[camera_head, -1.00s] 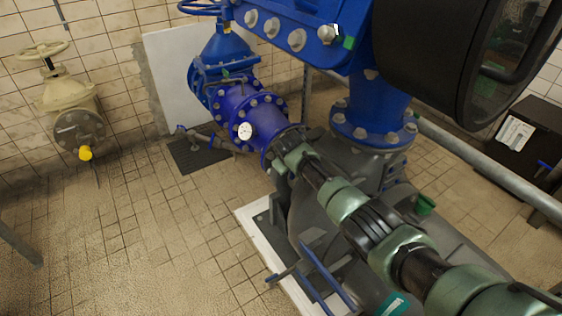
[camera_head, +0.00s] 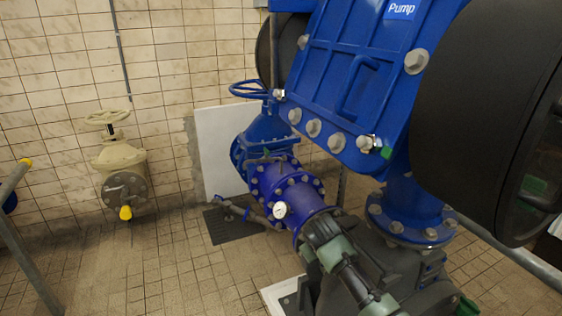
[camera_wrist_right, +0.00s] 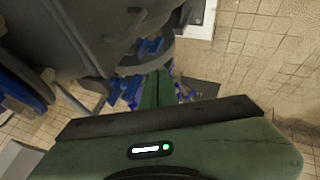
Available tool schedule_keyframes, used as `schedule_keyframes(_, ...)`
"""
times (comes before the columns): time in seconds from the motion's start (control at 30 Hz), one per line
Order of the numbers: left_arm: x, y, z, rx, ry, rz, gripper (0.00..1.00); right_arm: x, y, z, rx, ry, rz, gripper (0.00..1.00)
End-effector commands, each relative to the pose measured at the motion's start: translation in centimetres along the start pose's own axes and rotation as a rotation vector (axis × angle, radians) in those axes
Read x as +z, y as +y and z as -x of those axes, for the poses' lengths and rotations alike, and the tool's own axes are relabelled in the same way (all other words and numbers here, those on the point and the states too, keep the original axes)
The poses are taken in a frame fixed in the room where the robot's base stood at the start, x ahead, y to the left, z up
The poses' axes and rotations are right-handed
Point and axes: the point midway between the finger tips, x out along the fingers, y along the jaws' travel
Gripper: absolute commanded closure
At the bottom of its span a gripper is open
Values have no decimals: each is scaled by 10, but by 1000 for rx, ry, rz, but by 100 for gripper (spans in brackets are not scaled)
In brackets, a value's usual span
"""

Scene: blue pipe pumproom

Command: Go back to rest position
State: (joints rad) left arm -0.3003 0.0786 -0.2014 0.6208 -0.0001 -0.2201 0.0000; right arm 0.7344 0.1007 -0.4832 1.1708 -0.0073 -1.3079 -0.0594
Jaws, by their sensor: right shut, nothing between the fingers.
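My right arm (camera_head: 350,275) comes up from the bottom of the head view, in front of the blue pipe (camera_head: 300,205) and the grey pump body (camera_head: 420,275). In the right wrist view my right gripper (camera_wrist_right: 157,80) is shut, its green fingers together and holding nothing. Blue parts and a grey round casing (camera_wrist_right: 80,35) show beyond the fingertips. I cannot tell how much gap lies between them and the gripper. My left gripper is not in view.
A large blue pump housing (camera_head: 350,75) and a black cylinder (camera_head: 470,110) fill the right side. A cream valve (camera_head: 120,165) sits at the left wall, and a grey rail (camera_head: 35,255) stands at far left. Tiled floor (camera_head: 170,275) is open at lower left.

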Motion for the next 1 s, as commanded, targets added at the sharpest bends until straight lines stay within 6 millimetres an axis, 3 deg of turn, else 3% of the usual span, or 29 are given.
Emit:
schedule_keyframes(0.13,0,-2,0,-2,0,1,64,54,-48,-2,-80,-21,-30,100)
schedule_keyframes(0.27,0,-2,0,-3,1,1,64,123,-93,13,-164,-47,-85,100)
schedule_keyframes(0.4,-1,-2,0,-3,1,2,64,199,-126,45,-230,-86,-158,100)
schedule_keyframes(0.53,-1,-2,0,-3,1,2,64,259,-141,82,-264,-123,-218,100)
schedule_keyframes(0.7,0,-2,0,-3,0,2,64,306,-146,120,-280,-157,-264,100)
schedule_keyframes(1.0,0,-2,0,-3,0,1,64,357,-146,172,-284,-200,-314,100)
